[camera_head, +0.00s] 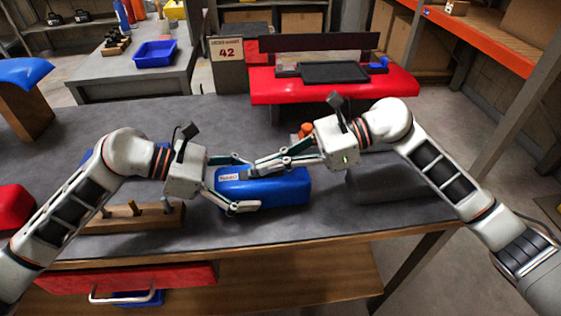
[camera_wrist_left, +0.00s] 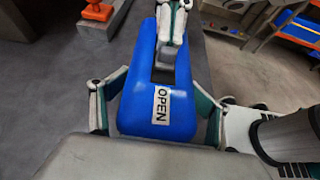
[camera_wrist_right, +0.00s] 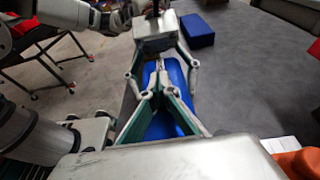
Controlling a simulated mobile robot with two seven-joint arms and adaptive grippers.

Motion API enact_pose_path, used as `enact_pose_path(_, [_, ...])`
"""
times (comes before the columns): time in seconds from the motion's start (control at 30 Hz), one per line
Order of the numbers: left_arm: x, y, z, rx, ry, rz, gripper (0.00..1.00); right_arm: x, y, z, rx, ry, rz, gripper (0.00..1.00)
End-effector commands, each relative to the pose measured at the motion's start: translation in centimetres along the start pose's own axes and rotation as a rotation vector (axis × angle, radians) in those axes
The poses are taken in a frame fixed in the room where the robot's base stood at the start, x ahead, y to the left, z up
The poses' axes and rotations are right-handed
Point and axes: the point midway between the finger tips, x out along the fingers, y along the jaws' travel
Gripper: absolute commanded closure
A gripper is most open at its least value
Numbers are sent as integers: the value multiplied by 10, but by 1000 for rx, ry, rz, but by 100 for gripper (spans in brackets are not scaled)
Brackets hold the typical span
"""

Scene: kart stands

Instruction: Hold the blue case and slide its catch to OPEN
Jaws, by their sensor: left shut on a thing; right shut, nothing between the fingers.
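The blue case (camera_head: 290,188) lies on the grey table top between my arms. My left gripper (camera_head: 247,184) is shut on its left end, one finger along each side; the left wrist view shows this grip too (camera_wrist_left: 157,115). A white OPEN label (camera_wrist_left: 161,104) is on the case top at the end near my left gripper. A grey catch (camera_wrist_left: 165,58) sits in the slot in the top, apart from the label. My right gripper (camera_head: 257,168) is shut with its fingertips over the slot, at the catch. Its fingers partly hide the catch; I cannot tell whether they touch it.
A wooden block with pegs (camera_head: 130,217) is at the front left. A red stand (camera_head: 335,88) is at the back. A red object (camera_head: 12,207) is at the left edge.

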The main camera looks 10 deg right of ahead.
Motion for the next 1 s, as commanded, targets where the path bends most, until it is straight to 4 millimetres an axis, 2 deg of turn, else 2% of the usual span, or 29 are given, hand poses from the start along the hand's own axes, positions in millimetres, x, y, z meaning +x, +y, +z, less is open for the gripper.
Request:
enact_pose_path(0.03, [3, -2, -5, -6, 5, -5, 40, 1, 0, -1, 1, -1, 1, 100])
enact_pose_path(0.23, [3, -2, -5, -6, 4, -5, 40, 0, 0, -2, 1, -1, 1, 100])
enact_pose_path(0.37, [3, -2, -5, -6, 4, -6, 40, -10, 0, -5, 3, 0, 0, 100])
enact_pose_path(0.53, [3, -2, -5, -6, 4, -6, 40, -40, 0, -15, 4, 3, -3, 100])
enact_pose_path(0.8, [3, -2, -5, -6, 4, -6, 40, -99, 0, -14, 3, 3, -3, 100])
enact_pose_path(1.0, [3, -2, -5, -6, 4, -6, 40, -128, 0, -14, 1, 1, -2, 100])
